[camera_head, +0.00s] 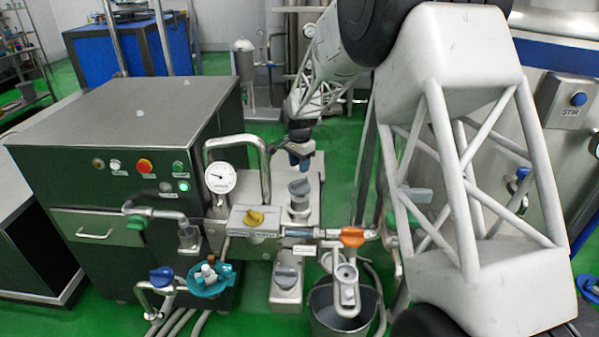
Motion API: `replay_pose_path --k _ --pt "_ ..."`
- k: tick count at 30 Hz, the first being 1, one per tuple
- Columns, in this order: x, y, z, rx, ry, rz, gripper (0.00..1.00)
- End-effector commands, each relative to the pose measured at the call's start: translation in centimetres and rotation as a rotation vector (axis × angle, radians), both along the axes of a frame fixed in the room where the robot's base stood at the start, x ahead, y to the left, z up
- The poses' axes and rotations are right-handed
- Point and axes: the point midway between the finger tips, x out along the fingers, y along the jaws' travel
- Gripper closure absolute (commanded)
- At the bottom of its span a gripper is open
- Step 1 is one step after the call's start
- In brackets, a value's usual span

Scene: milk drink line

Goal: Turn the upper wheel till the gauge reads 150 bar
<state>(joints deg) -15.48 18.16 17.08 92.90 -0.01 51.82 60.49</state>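The pressure gauge (220,177) has a round white face and stands at the front right of the steel machine. Its needle is too small to read. A grey wheel (299,189) sits on a steel block right of the gauge, the upper of two similar grey wheels. The lower wheel (285,276) sits nearer, below it. My gripper (299,164) has dark, bluish fingers and hangs just behind and above the upper wheel, seemingly apart from it. Whether its fingers are open or shut is too small to tell. My arm comes in from the upper right.
A bent steel pipe (263,150) rises between gauge and upper wheel. A bucket (340,322) stands below the outlet. The machine (140,105) fills the left.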

Motion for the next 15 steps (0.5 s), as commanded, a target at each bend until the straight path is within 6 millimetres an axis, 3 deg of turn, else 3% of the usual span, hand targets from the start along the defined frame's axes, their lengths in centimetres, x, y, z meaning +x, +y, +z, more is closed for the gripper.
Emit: replay_pose_path --k 5,15 --pt "-0.01 -0.01 0.98 0.000 0.000 0.000 0.61" --pt "-0.01 -0.01 1.08 0.000 0.000 0.000 0.61"
